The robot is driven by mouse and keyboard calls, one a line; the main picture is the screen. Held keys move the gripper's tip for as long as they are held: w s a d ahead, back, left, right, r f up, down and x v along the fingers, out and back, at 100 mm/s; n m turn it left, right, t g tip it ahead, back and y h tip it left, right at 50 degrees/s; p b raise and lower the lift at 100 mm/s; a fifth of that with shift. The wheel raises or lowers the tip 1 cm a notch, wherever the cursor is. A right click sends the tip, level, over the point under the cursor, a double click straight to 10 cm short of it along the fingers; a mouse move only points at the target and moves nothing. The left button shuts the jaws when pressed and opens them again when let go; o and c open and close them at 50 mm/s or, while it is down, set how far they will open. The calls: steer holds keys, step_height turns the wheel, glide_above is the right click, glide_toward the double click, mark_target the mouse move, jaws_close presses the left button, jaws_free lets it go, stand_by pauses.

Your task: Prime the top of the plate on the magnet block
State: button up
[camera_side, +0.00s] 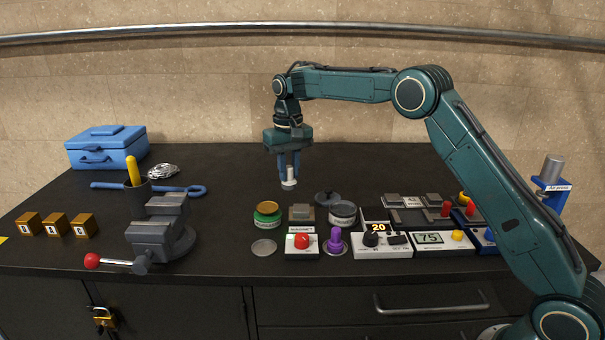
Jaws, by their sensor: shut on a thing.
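My gripper (289,170) points straight down and is shut on a small pale cylinder (289,183), which hangs in the air above the table. The magnet block seems to be the low grey block (301,213) right behind the white box with the red knob, whose label seems to read magnet. A flat plate on top of it is too small to tell apart. My gripper is above and behind this block, slightly to its left. A grey tin (343,214) with a pale label, too small to read surely, stands to the block's right. A dark lid-like piece (327,198) lies behind them.
A green and orange tin (267,214) stands left of the block, with a metal disc (264,247) in front. The red-knob box (302,243), purple knob (335,242) and display boxes (428,241) line the front. A vise (158,235) stands left. The table's back middle is clear.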

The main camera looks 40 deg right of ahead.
step_height(320, 180, down, 6)
steer(key=shift+r, duration=0.15)
steer(key=shift+s+d+f, duration=0.25)
steer(key=shift+s+d, duration=0.25)
steer(key=shift+d, duration=0.05)
steer(key=shift+s+d, duration=1.6)
steer(key=shift+s, duration=0.2)
steer(key=shift+w+a, duration=2.1)
steer(key=shift+w, duration=0.2)
steer(key=shift+r, duration=4.05)
